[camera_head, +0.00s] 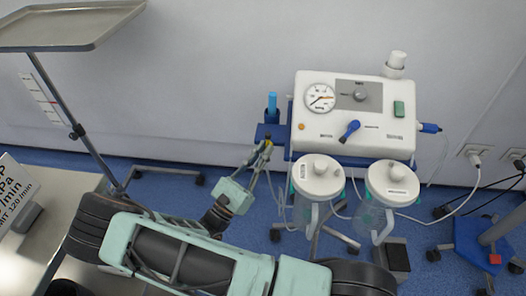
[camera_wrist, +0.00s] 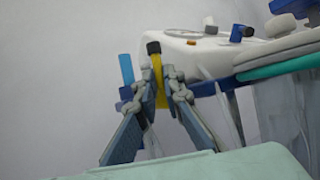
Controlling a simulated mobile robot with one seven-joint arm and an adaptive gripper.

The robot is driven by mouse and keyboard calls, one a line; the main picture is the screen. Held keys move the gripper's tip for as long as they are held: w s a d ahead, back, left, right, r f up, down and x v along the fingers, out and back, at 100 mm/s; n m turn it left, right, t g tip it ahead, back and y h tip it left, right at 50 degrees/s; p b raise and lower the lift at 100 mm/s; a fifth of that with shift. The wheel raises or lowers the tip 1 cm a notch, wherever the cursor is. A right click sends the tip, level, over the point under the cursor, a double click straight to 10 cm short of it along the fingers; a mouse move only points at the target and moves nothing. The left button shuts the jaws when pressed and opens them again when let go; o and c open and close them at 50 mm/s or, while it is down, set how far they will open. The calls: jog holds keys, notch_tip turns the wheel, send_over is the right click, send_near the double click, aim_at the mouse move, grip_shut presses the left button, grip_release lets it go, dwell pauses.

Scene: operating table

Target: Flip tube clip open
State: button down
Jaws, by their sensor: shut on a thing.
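My gripper (camera_head: 260,160) reaches up to the left side of the white suction unit (camera_head: 352,113). Its fingers are closed around a narrow yellow piece with a dark top, which shows between the fingertips in the wrist view (camera_wrist: 158,78). This may be the tube clip; I cannot tell whether it is open or flipped. In the head view the fingertips largely hide it. A blue upright cylinder (camera_head: 272,106) stands just behind and left of the fingertips, and it also shows in the wrist view (camera_wrist: 126,70).
Two lidded clear canisters (camera_head: 318,178) (camera_head: 392,185) hang below the unit, close to the right of my gripper, with thin tubes around them. A metal tray on a stand (camera_head: 70,25) is at upper left. A blue wheeled base (camera_head: 480,240) stands at right.

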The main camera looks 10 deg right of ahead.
jog(key=c, duration=2)
grip_release()
jog(key=shift+a+f, duration=0.15)
jog(key=shift+f, duration=0.15)
jog(key=shift+c, duration=0.2)
jog(key=shift+r, duration=0.1)
jog(key=v, duration=1.2)
jog(key=shift+r, duration=0.15)
